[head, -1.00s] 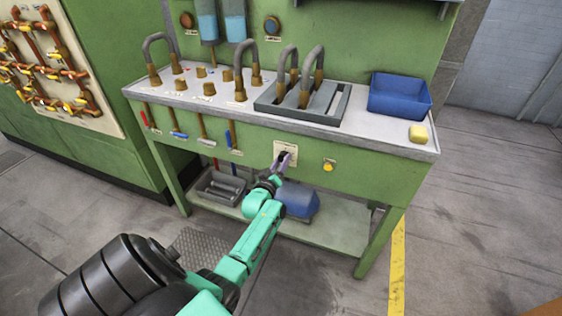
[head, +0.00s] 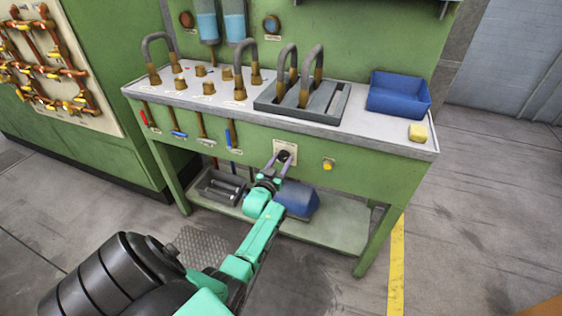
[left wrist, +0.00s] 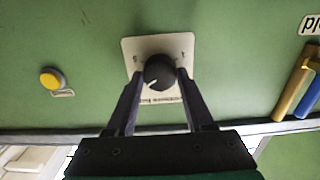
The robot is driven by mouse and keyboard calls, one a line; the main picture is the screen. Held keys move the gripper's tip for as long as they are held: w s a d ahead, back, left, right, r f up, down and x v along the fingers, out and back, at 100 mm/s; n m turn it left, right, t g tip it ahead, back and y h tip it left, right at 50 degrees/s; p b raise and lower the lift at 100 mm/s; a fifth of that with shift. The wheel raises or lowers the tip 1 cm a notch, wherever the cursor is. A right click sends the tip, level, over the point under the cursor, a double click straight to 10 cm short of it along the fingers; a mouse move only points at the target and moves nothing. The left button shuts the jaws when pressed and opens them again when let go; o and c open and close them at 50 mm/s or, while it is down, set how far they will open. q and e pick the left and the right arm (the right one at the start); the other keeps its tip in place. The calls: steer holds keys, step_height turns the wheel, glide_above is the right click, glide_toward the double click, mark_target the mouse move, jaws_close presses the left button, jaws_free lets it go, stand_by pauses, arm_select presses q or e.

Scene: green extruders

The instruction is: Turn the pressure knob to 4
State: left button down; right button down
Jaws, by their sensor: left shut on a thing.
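The black round pressure knob (head: 284,156) sits on a pale square plate on the front panel of the green bench. It also shows in the left wrist view (left wrist: 158,71), with a white pointer line on its face directed to the lower left of that picture. The plate's lettering appears upside down there and its scale numbers are too small to read. My left gripper (head: 280,160) is shut on the knob, one finger on each side of it; the two fingers also show in the left wrist view (left wrist: 160,74). My right gripper is not in view.
A yellow button (head: 328,164) is right of the knob on the same panel. Several levers with coloured handles, one blue (head: 229,136), hang to the left. A blue bin (head: 400,94) and yellow sponge (head: 418,133) are on the benchtop. A blue container (head: 297,202) stands on the lower shelf.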

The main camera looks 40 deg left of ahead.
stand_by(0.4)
arm_select(q)
steer(key=shift+c, duration=1.4)
jaws_free()
steer(key=p+v, duration=0.1)
steer(key=v, duration=1.3)
steer(key=shift+s, duration=0.25)
steer(key=shift+d, duration=0.15)
